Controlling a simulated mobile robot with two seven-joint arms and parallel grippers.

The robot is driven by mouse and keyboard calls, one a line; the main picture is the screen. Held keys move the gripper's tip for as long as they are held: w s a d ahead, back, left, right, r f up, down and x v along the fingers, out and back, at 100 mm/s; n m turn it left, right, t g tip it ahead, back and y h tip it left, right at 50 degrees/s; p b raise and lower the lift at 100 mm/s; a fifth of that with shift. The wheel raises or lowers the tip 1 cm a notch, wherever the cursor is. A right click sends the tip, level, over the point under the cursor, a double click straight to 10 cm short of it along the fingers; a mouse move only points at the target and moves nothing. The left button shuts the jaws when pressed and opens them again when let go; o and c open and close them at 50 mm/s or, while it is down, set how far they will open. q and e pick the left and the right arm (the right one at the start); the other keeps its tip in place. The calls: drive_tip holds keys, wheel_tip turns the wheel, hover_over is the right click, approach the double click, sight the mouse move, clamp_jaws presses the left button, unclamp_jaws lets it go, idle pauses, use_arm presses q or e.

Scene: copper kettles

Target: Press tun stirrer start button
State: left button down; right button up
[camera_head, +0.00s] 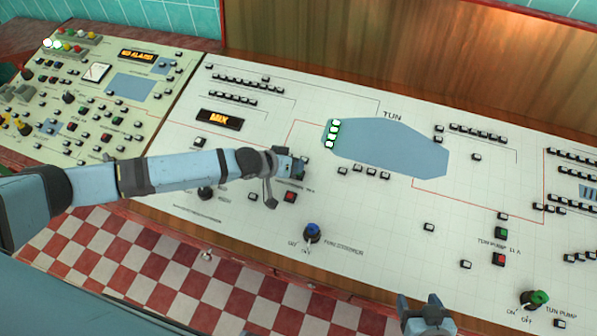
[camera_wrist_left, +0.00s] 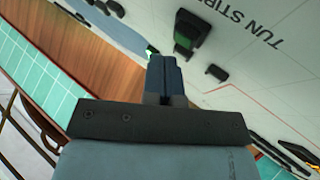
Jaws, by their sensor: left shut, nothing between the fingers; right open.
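The control panel (camera_head: 380,215) carries a drawn blue tun shape labelled TUN. In the left wrist view a dark green square button (camera_wrist_left: 187,34) in a black housing sits beside lettering that begins "TUN STIR" (camera_wrist_left: 252,27). My left gripper (camera_head: 297,166) is over the panel, left of the tun drawing. Its shut, empty fingers (camera_wrist_left: 163,62) are close to the green button; I cannot tell whether they touch it. In the head view the gripper hides this button. A red button (camera_head: 290,197) shows just below the gripper. My right gripper (camera_head: 420,300) is open and empty at the bottom.
A blue knob (camera_head: 312,231) stands below the red button. Further right are a green button (camera_head: 501,233), a red button (camera_head: 498,259) and a green knob (camera_head: 538,298). An orange MIX display (camera_head: 219,119) and small black switches surround the arm. A wooden backboard (camera_head: 400,60) rises behind.

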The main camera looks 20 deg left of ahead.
use_arm(q)
drive_tip(key=shift+f, duration=0.15)
idle(0.3)
drive_tip(key=shift+w+f, duration=0.1)
drive_tip(key=shift+f, duration=0.2)
use_arm(e)
drive_tip(key=shift+f, duration=0.15)
use_arm(q)
drive_tip(key=shift+f+b, duration=0.3)
drive_tip(key=shift+f, duration=0.05)
use_arm(e)
drive_tip(key=shift+f, duration=0.15)
use_arm(q)
drive_tip(key=shift+r, duration=0.1)
idle(0.4)
drive_tip(key=shift+r+p, duration=0.7)
drive_tip(key=shift+p, duration=0.2)
use_arm(e)
drive_tip(key=shift+r, duration=0.9)
